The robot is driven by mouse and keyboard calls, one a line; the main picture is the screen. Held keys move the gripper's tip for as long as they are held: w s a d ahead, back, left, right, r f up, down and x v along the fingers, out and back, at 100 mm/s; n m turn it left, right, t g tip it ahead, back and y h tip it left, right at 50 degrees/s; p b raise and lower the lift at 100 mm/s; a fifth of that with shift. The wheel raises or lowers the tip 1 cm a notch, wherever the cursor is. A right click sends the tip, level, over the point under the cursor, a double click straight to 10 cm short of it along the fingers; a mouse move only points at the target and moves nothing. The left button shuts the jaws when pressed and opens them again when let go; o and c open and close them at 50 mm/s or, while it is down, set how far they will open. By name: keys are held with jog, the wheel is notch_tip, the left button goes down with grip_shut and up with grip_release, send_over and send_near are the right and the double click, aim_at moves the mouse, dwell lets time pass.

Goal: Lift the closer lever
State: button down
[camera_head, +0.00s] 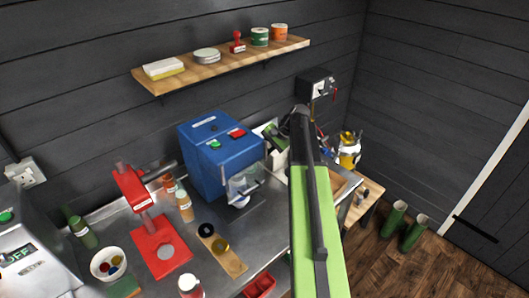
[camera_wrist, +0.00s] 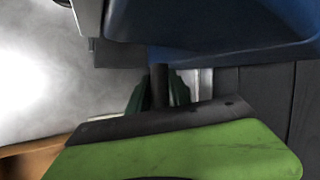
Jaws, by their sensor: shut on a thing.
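My gripper (camera_wrist: 158,95) is at the right side of the blue machine (camera_head: 211,160). In the wrist view, its narrow dark green jaws are shut around a dark upright rod (camera_wrist: 160,80), below the blue housing (camera_wrist: 220,25). I cannot tell for certain whether this rod is the closer lever. In the head view my green and black arm covers much of the area right of the machine, and the held part is not clear. A red press (camera_head: 134,188) with a dark handle (camera_head: 162,171) stands left of the machine, apart from my gripper.
The steel bench (camera_head: 215,220) holds bottles, a white bowl (camera_head: 108,264) and a wooden strip (camera_head: 222,252). A wooden shelf (camera_head: 220,67) hangs above. Two green cylinders (camera_head: 402,225) stand on the floor at the right, where the wooden floor is otherwise mostly open.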

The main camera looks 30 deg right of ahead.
jog(key=shift+w+r, duration=0.15)
jog(key=shift+w, duration=0.05)
jog(key=c, duration=1.2)
grip_release()
jog(key=shift+c, duration=0.2)
jog(key=p+v, duration=1.4)
jog(key=v, duration=0.3)
jog(key=shift+s, duration=0.25)
